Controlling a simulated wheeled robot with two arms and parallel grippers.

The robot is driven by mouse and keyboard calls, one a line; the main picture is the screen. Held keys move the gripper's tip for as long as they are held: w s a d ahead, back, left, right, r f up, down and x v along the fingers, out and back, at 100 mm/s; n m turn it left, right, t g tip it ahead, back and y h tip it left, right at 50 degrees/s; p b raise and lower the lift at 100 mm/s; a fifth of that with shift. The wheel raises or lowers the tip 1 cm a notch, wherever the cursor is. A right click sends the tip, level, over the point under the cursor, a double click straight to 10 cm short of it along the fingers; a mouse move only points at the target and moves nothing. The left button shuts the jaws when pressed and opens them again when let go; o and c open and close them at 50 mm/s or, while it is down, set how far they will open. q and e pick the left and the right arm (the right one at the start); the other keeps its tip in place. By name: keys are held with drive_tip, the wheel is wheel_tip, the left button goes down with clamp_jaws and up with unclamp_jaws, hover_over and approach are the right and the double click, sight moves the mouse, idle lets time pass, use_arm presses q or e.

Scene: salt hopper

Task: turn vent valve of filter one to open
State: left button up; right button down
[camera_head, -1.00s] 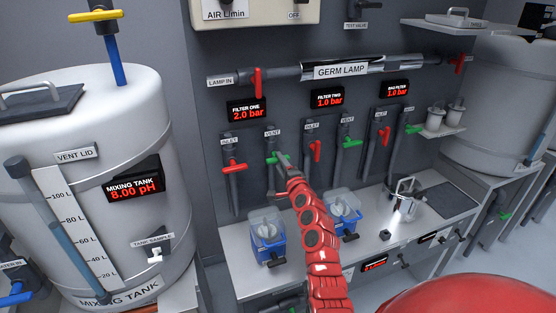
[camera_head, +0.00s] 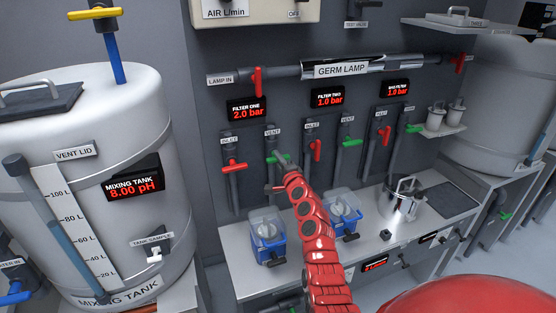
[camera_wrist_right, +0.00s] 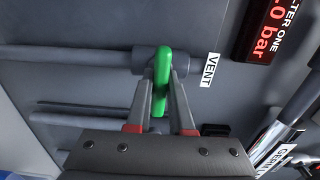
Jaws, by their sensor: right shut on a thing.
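The filter one vent valve has a green handle (camera_head: 271,160) on a grey vertical pipe under the VENT label (camera_head: 273,133). In the right wrist view the green handle (camera_wrist_right: 162,72) stands crosswise to its pipe. My right gripper (camera_head: 281,160) is at this handle, and its body hides part of it in the head view. In the right wrist view its two fingers (camera_wrist_right: 161,100) are shut on the handle, one on each side. The filter one display (camera_head: 247,111) reads 2.0 bar. My left gripper is not in view.
The red filter one inlet handle (camera_head: 234,165) is just left of the vent pipe. The filter two inlet handle (camera_head: 316,150) is to the right. Blue filter housings (camera_head: 268,240) stand on the bench below my arm. The germ lamp pipe (camera_head: 340,69) runs above.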

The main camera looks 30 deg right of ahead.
idle(0.3)
drive_tip(key=shift+f+n+b, duration=0.2)
drive_tip(key=shift+n+b, duration=0.6)
drive_tip(key=shift+b, duration=0.2)
drive_tip(key=n+b, duration=1.3)
drive_tip(key=b, duration=0.6)
drive_tip(key=shift+f+b, duration=0.15)
drive_tip(key=shift+b, duration=0.2)
drive_tip(key=shift+r+n+b, duration=0.25)
drive_tip(key=shift+n+b, duration=1.15)
drive_tip(key=shift+n, duration=0.1)
drive_tip(key=c, duration=0.8)
unclamp_jaws()
drive_tip(key=shift+s, duration=0.15)
